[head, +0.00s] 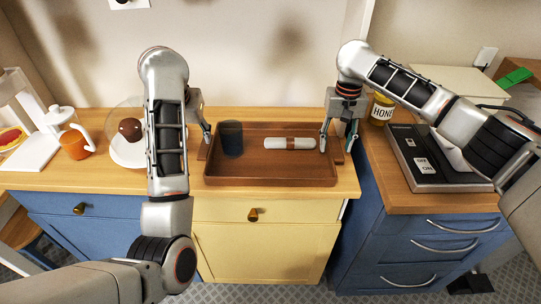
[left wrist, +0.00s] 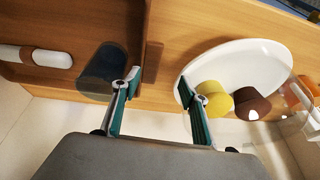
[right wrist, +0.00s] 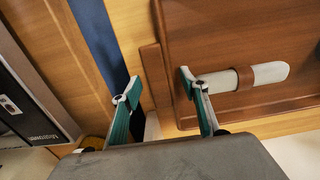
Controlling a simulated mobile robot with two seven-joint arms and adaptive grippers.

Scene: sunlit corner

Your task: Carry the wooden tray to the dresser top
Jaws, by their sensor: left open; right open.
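The brown wooden tray (head: 270,181) lies flat on the wooden top above the yellow cabinet (head: 255,235). It holds a dark blue cup (head: 231,138) and a white roll with a brown band (head: 272,143). My left gripper (head: 203,130) is open at the tray's left end, partly hidden by my arm. In the left wrist view the left handle (left wrist: 152,62) shows between its fingertips (left wrist: 158,82). My right gripper (head: 338,145) is open at the right end. In the right wrist view the right handle (right wrist: 154,75) shows between its fingertips (right wrist: 160,86). I cannot tell whether either touches.
A white plate (left wrist: 255,60) with a yellow and a brown piece stands close left of the tray. An orange mug (head: 75,144) is farther left. A honey jar (head: 381,110) and a dark appliance (head: 432,170) stand on the right blue drawer unit (head: 425,250). A wall is behind.

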